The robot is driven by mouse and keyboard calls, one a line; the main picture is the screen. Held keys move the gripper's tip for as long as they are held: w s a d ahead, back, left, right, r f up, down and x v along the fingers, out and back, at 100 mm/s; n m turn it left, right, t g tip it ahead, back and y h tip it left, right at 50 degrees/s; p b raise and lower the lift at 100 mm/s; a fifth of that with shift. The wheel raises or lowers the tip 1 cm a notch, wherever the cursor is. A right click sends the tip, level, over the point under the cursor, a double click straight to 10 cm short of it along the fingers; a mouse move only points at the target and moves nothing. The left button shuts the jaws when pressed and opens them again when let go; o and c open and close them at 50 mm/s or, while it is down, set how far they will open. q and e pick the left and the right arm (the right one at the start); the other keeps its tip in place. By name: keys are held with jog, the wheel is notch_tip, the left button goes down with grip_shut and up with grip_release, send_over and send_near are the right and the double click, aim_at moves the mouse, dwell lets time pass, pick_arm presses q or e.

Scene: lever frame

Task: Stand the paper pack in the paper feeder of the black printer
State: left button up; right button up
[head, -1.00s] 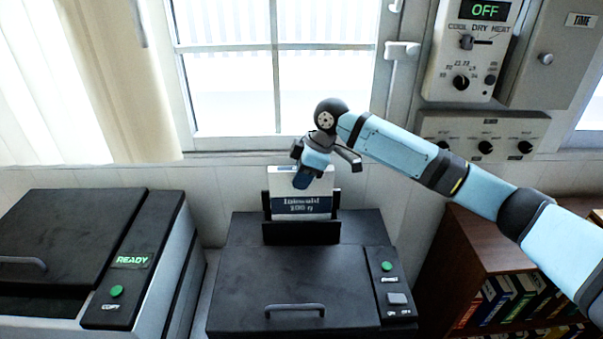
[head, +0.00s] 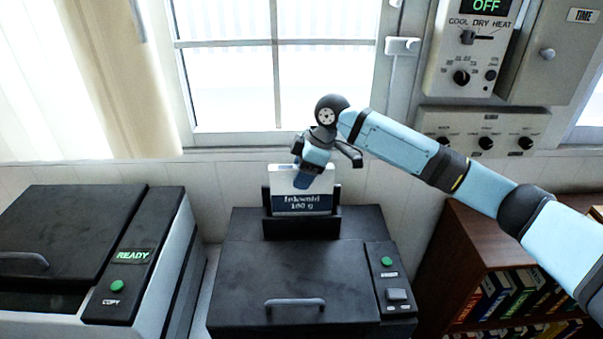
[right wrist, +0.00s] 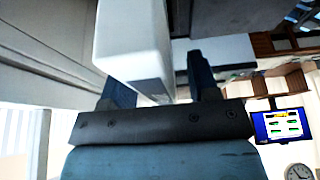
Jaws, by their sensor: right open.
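The paper pack (head: 301,203), white with a dark blue label band, stands upright in the black paper feeder (head: 301,230) at the back of the black printer (head: 294,282). My right gripper (head: 318,172) is at the top of the pack, with its jaws open around it. In the right wrist view the white pack (right wrist: 133,40) lies between the two dark fingers of the gripper (right wrist: 160,92), with a gap by the right finger. The pack's lower edge is hidden behind the feeder's front wall. My left gripper is not in view.
A copier (head: 75,245) showing READY stands to the left. A brown bookshelf (head: 470,250) with binders is on the right. The window (head: 278,70) and wall are close behind the feeder. Wall control boxes (head: 470,50) hang at upper right.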

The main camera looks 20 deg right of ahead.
jog(key=b+v, duration=0.1)
jog(key=v, duration=1.2)
jog(key=shift+d+r, duration=0.15)
jog(key=shift+r, duration=0.1)
jog(key=shift+s+f, duration=0.1)
jog(key=shift+s, duration=0.05)
